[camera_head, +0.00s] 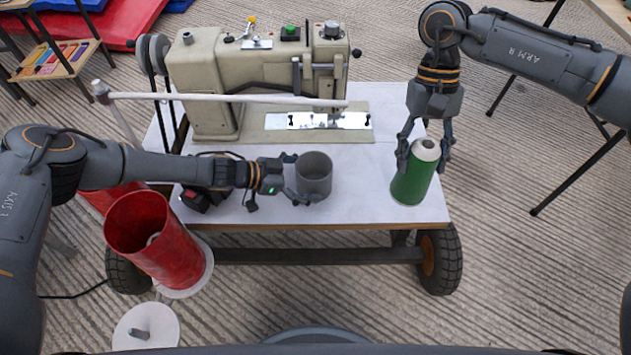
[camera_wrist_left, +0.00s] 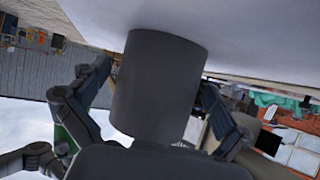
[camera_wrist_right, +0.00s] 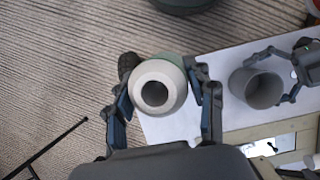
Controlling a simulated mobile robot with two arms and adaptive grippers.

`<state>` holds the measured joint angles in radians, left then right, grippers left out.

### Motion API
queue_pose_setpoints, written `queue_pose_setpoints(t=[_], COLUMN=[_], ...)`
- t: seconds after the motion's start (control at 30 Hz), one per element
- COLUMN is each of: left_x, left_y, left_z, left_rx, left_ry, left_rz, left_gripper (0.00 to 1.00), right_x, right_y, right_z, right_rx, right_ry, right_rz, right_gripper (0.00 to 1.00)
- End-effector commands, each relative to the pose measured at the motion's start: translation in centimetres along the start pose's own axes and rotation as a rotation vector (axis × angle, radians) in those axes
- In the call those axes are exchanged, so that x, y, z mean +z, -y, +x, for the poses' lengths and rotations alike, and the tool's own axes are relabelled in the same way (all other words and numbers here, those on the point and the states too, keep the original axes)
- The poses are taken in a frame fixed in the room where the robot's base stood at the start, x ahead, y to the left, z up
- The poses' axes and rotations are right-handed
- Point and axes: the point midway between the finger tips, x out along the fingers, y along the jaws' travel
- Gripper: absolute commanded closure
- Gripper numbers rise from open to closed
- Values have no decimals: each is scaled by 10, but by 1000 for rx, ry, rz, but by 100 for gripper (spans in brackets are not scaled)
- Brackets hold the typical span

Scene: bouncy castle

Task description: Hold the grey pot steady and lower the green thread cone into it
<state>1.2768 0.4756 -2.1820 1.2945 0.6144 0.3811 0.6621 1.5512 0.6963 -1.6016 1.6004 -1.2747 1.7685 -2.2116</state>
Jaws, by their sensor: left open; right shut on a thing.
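The grey pot (camera_head: 314,174) stands upright on the white table top near its front middle. My left gripper (camera_head: 300,178) is open at the pot's left side, and in the left wrist view its fingers lie on both sides of the pot (camera_wrist_left: 158,88). The green thread cone (camera_head: 412,178) is at the right end of the table, slightly tilted, with its pale top up. My right gripper (camera_head: 424,150) is shut on the cone's top from above. In the right wrist view the cone's hollow top (camera_wrist_right: 156,92) sits between the fingers. I cannot tell whether the cone's base touches the table.
A beige sewing machine (camera_head: 250,85) fills the back of the white table (camera_head: 350,208). A pale rod (camera_head: 230,98) crosses in front of it. Red cylinders (camera_head: 155,238) stand at the left front. The table top between pot and cone is clear.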

Motion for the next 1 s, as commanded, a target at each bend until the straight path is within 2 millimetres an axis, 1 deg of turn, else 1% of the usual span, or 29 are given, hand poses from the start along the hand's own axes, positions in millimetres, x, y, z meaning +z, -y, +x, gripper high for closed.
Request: queue_pose_setpoints(t=[0.1, 0.37, 0.47, 0.5, 0.57, 0.77, 1.0], left_x=[0, -1, -1, -1, -1, 0, 0], left_y=[0, 0, 0, 0, 0, 0, 0], left_z=[4, 5, 4, 4, 4, 4, 4], left_rx=[0, 0, 0, 0, 0, 0, 1], left_ry=[-1, -1, -1, -1, -1, 0, 0], left_rz=[0, 0, 0, 0, 0, 1, 1], left_gripper=[0, 0, 18, 26, 37, 38, 38], right_x=[-1, 0, 0, 0, 0, -1, -5], right_y=[0, 0, 0, 0, 0, 1, 8], right_z=[1, 1, 1, 1, 1, 1, 0], right_rx=[0, 0, 0, 0, 0, 0, 0], right_ry=[-1, 0, 0, 0, 0, 0, 0], right_rz=[0, 0, 0, 0, 0, -1, -1], right_gripper=[100, 100, 100, 100, 100, 100, 100])
